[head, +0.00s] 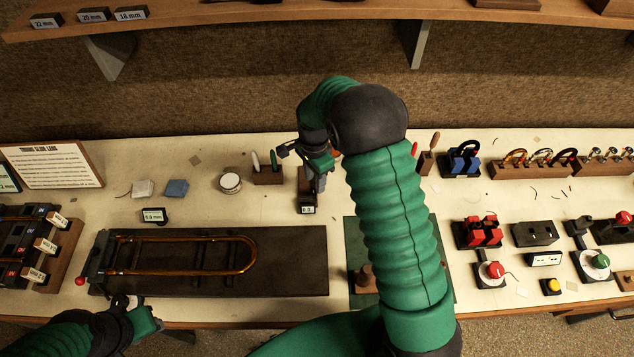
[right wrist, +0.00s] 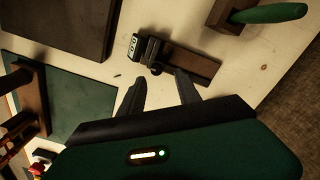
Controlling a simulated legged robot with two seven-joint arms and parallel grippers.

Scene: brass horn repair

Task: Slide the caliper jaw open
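The caliper (head: 307,205) lies on the bench near the middle, partly hidden by my right gripper. In the right wrist view the caliper (right wrist: 155,54) shows as a dark slider with a small lit display (right wrist: 134,46) on a brown base (right wrist: 195,66). My right gripper (head: 318,180) is over it. In the right wrist view the fingers of the gripper (right wrist: 160,76) are apart, pointing at the slider and base, with nothing seen between them. I cannot tell whether they touch. My left gripper (head: 140,314) is at the lower left, by the front edge of the dark board.
A dark board (head: 290,260) carries a brass slide (head: 185,240). A pen block (head: 267,176) and a round tin (head: 230,183) stand left of the caliper. A green mat (head: 352,235) lies to its right, partly under my arm. A shelf (head: 300,14) hangs behind.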

